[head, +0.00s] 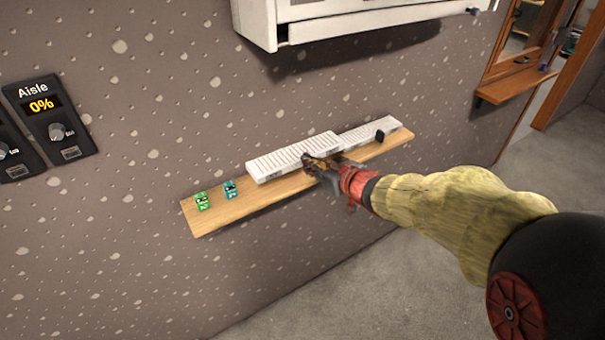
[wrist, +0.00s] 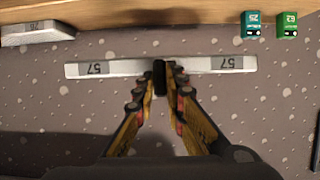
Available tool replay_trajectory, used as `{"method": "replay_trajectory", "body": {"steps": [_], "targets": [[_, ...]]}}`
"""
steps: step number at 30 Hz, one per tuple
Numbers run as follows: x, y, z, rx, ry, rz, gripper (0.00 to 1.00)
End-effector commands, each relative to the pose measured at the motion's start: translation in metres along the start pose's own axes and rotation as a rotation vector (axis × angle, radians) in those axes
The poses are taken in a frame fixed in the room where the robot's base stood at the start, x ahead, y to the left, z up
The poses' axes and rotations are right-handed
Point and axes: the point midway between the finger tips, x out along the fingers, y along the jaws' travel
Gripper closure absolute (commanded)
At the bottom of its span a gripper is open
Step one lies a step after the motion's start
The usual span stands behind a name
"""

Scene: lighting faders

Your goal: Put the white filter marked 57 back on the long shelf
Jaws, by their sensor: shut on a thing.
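The white filter marked 57 (wrist: 112,68) is a long ribbed slab, white in the head view (head: 285,160), with a black grip (wrist: 160,72) at its middle. My gripper (wrist: 163,80) is shut on that grip; it also shows in the head view (head: 318,163). The wrist view is upside down. There the filter is level along the long wooden shelf (wrist: 170,12), a little above it, with a visible gap. The shelf also shows in the head view (head: 225,218). My gripper hides part of the filter's middle.
A second white filter (head: 358,136) with a black grip (head: 380,136) is on the shelf's right part; its number is unclear. A green block (head: 201,202) and a teal block (head: 230,189) stand at the left. A white cabinet (head: 360,20) hangs above. A dial panel (head: 52,118) is far left.

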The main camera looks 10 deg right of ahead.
Motion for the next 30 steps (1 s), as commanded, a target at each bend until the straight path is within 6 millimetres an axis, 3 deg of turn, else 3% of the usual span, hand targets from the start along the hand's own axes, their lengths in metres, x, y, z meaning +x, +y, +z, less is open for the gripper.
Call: {"method": "replay_trajectory", "body": {"steps": [6,12,20,27,30], "targets": [[0.052,0.013,0.013,0.001,-0.001,-0.002,1.00],[0.083,0.021,0.028,0.000,0.001,-0.001,1.00],[0.098,0.024,0.035,-0.001,0.001,-0.001,1.00],[0.113,0.025,0.063,0.000,0.002,-0.001,1.00],[0.114,0.026,0.065,-0.001,0.004,0.000,1.00]]}}
